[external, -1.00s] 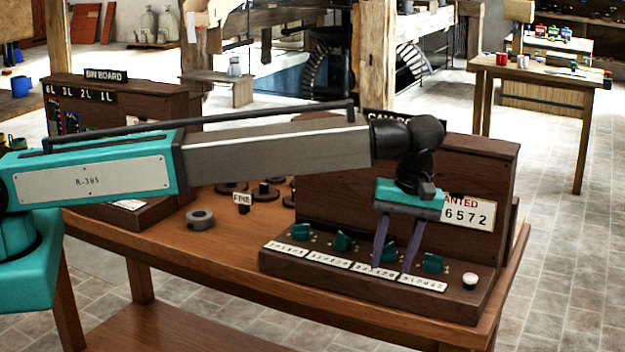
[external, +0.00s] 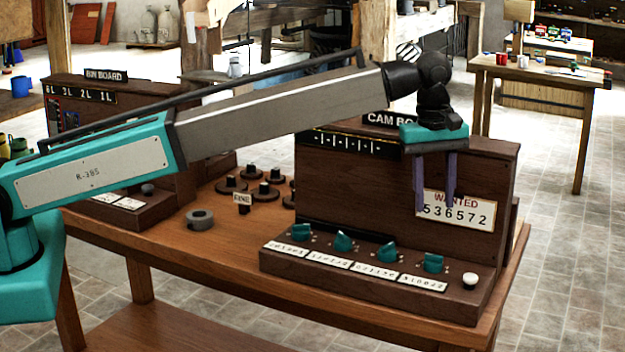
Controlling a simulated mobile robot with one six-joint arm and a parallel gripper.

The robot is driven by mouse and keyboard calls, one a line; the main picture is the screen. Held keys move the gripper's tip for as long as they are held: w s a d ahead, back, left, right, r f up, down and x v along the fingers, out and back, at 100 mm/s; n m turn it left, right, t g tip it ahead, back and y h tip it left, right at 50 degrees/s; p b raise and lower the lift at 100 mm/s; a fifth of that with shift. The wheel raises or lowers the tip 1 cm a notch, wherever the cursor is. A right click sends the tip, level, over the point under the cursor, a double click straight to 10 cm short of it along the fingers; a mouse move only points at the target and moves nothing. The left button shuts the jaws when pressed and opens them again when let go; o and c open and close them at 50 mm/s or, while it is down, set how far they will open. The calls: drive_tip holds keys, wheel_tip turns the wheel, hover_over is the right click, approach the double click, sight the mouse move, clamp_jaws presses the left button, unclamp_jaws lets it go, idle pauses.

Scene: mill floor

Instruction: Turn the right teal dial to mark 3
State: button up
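The right teal dial (external: 433,263) is the rightmost in a row of several teal dials on the low front ledge of the brown cam board (external: 405,160). A white label plate (external: 423,283) lies in front of it; its marks and the dial's exact setting are too small to read. My gripper (external: 434,208) is above the right part of the ledge. Its two purple fingers point down, apart, with nothing between them. They are clear of the dials and partly cover the "WANTED 536572" sign (external: 470,210).
A white button (external: 470,281) stands right of the dials. Other teal dials (external: 387,252) are to the left. A grey ring (external: 200,219), a "FINE" tag (external: 242,198) and dark discs (external: 264,190) lie on the wooden table (external: 190,255). The bin board (external: 130,105) stands at left.

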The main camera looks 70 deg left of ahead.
sight(434, 256)
drive_tip(key=shift+w+d+f+p, duration=0.15)
drive_tip(key=shift+f+p, duration=0.5)
drive_tip(key=shift+f, duration=1.6)
drive_tip(key=shift+w+a+f+p, duration=0.15)
drive_tip(key=shift+f+p, duration=0.55)
drive_tip(key=shift+f, duration=1.55)
drive_tip(key=shift+w+d+f+p, duration=0.2)
drive_tip(key=shift+f+p, duration=0.45)
drive_tip(key=shift+f, duration=1.6)
drive_tip(key=c, duration=0.7)
